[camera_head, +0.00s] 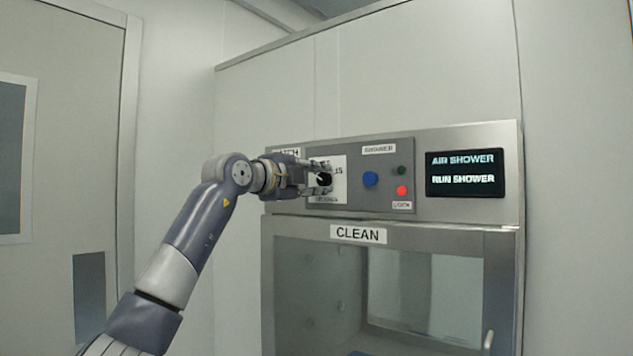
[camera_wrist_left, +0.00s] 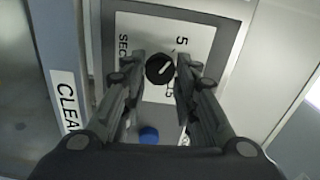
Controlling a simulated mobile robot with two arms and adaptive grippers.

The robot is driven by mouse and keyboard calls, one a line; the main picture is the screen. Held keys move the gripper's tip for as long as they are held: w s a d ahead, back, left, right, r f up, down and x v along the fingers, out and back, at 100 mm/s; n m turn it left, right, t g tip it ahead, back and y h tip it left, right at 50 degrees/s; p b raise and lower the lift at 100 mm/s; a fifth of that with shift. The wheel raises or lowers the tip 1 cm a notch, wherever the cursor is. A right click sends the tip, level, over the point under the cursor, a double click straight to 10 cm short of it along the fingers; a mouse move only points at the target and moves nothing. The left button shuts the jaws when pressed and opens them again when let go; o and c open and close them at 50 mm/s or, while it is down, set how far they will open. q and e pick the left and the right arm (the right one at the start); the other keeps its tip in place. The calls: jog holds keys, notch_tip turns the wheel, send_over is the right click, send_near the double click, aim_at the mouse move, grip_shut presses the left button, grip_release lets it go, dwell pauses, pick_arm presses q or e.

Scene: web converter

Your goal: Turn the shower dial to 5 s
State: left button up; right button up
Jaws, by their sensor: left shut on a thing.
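The shower dial (camera_wrist_left: 160,68) is a round black knob on a white scale plate (camera_wrist_left: 140,32) in the left wrist view. Its white mark slants to the upper right there, roughly toward the printed 5; a 15 shows below right and SEC at the left. I cannot read the exact setting. My left gripper (camera_wrist_left: 160,62) is shut on the dial, one finger on each side. In the head view the left gripper (camera_head: 318,178) reaches the panel from the left and partly covers the dial (camera_head: 325,179) and plate. My right gripper is not in view.
Right of the dial are a blue button (camera_head: 370,179), a red lamp (camera_head: 402,190) and a dark green lamp (camera_head: 402,170). The screen (camera_head: 465,173) reads AIR SHOWER, RUN SHOWER. Below is a glass door (camera_head: 330,280) under a CLEAN label (camera_head: 358,234).

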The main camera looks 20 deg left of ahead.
pick_arm(q)
jog(key=shift+r, duration=0.1)
jog(key=o, duration=1.1)
jog(key=shift+a, duration=0.1)
jog(key=shift+c, duration=0.2)
jog(key=v, duration=1.2)
